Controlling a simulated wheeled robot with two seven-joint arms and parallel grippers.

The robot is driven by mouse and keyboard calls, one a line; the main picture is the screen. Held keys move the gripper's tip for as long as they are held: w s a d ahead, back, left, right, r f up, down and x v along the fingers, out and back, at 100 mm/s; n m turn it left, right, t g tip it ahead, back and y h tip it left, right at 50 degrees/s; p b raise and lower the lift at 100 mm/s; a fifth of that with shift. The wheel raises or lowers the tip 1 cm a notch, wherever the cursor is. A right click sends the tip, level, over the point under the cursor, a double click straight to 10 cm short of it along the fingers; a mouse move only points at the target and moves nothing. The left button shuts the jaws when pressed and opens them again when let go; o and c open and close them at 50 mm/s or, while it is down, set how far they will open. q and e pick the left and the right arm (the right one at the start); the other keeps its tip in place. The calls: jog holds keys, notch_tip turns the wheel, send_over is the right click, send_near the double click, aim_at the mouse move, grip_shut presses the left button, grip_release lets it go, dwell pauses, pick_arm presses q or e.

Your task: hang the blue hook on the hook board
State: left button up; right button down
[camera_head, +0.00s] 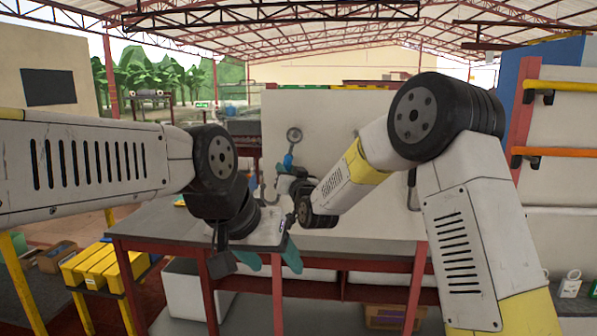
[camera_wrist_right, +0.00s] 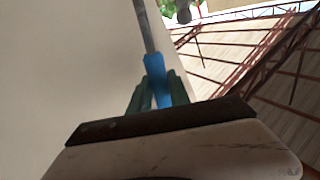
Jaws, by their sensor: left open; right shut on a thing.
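The blue hook (camera_head: 288,160) is held upright by its blue part in my right gripper (camera_head: 283,174), in front of a pale upright panel (camera_head: 350,130) that looks like the hook board. In the right wrist view the blue part (camera_wrist_right: 157,78) sits between the green fingers (camera_wrist_right: 155,100), with a thin grey rod running up from it. A round grey piece (camera_head: 294,134) shows just above the blue part; I cannot tell whether it belongs to the hook or the board. My left gripper (camera_head: 270,262) points down with its teal fingers spread, empty, over the table's front edge.
A grey table with red legs (camera_head: 150,222) stands below the panel. A dark hook (camera_head: 412,190) shows against the panel beside my right arm. Yellow crates (camera_head: 95,265) stand at lower left. Yellow and orange bars (camera_head: 540,152) are on the right wall.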

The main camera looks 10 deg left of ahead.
jog(key=shift+w+a, duration=0.2)
jog(key=shift+w, duration=2.05)
dwell(1.2)
jog(key=shift+a+f, duration=0.25)
jog(key=shift+f, duration=0.1)
dwell(0.8)
jog(key=c, duration=1.1)
grip_release()
jog(key=shift+c, duration=0.2)
